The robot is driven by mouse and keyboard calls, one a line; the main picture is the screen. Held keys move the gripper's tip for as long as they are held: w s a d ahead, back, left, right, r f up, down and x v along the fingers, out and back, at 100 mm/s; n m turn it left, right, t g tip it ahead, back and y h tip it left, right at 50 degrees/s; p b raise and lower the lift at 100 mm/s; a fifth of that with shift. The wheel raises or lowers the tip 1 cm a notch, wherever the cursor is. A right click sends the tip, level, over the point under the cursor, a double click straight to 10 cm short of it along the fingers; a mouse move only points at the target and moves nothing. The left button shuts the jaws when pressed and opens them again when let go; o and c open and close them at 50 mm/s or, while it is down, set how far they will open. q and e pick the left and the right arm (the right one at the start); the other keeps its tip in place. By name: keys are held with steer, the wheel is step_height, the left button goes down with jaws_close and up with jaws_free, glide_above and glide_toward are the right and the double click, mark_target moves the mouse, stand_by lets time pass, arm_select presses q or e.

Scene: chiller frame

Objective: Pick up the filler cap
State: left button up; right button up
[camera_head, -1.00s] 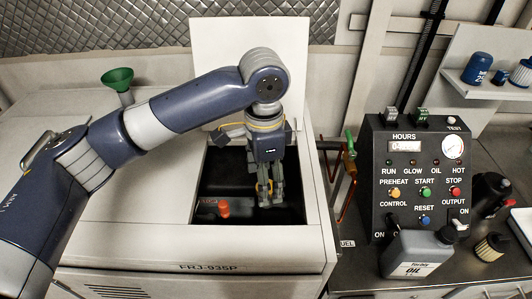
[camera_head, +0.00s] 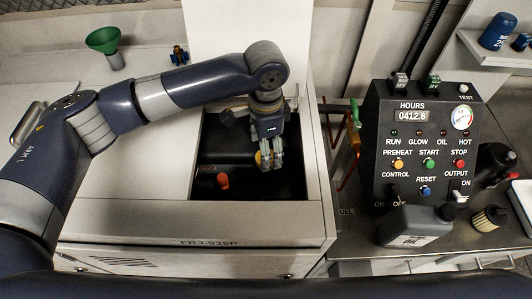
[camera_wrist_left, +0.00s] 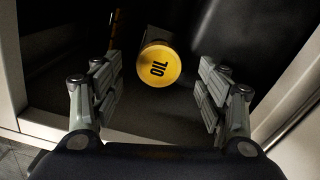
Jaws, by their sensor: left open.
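The filler cap (camera_wrist_left: 159,64) is a round yellow cap marked "OIL". In the left wrist view it sits upper middle, inside the dark engine bay. In the head view only a small yellow patch of the cap (camera_head: 258,158) shows beside my gripper. My left gripper (camera_head: 271,160) hangs down into the open bay. In the left wrist view its two fingers stand open and apart, one on each side of the cap in the picture. A gap shows between each finger and the cap. My right gripper is in neither view.
The bay's pale rim (camera_head: 262,211) surrounds the arm closely. An orange-red knob (camera_head: 223,180) stands in the bay, left of the gripper. A control panel (camera_head: 424,150) and a grey oil jug (camera_head: 413,226) are at right. A green funnel (camera_head: 104,42) stands on the cabinet top.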

arm_select(q)
step_height(320, 180, down, 2)
steer(key=shift+f, duration=0.1)
steer(key=shift+s+f, duration=0.1)
steer(key=shift+f, duration=0.1)
steer(key=shift+c, duration=1.2)
steer(key=c, duration=0.7)
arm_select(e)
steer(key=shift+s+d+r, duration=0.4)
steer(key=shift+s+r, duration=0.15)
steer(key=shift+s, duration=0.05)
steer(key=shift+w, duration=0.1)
